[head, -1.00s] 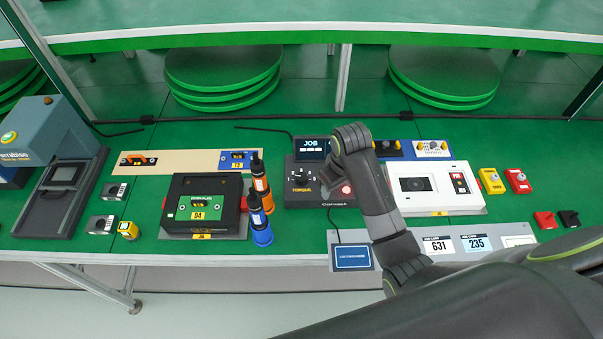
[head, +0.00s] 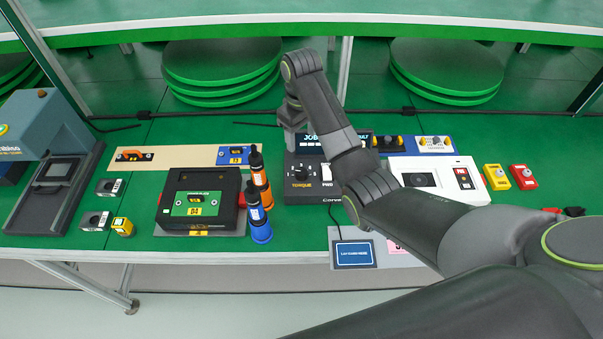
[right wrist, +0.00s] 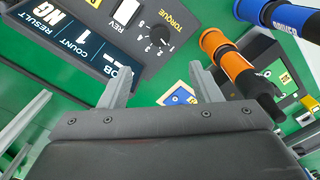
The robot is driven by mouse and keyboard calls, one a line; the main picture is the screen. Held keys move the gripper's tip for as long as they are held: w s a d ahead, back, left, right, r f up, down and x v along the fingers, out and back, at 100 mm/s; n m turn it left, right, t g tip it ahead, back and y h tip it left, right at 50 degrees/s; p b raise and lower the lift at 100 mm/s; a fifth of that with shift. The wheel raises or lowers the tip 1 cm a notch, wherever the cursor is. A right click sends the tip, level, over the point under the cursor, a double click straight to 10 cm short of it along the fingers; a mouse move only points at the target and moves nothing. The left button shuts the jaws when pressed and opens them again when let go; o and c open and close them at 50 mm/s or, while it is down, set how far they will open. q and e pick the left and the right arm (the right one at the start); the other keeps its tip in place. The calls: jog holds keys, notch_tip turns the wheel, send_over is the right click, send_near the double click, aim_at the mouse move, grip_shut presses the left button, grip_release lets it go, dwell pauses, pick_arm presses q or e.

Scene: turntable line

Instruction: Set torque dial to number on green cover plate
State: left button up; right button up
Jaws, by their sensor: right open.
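The torque dial (head: 300,173) is a black knob on the dark controller box (head: 303,192) in the head view. In the right wrist view the dial (right wrist: 158,38) sits beside the word TORQUE, with numbers around it; its pointer setting is too small to tell. The green cover plate (head: 184,204) lies on the black unit at centre left and bears a yellow label (head: 194,211) that seems to read 04. My right gripper (head: 292,138) is above the back left of the controller, pointing down. Its open, empty fingers (right wrist: 160,88) are apart from the dial. My left gripper is out of view.
Orange (head: 259,178) and blue (head: 257,213) drivers stand between the black unit (head: 166,207) and the controller. The controller's screen (right wrist: 75,32) shows NG. A white unit (head: 455,186) stands to the right. My right arm covers part of the controller.

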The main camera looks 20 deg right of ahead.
aim_at(301, 172)
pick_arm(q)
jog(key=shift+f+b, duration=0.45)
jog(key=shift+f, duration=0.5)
pick_arm(e)
notch_tip(301, 172, down, 14)
jog(key=shift+f, duration=0.1)
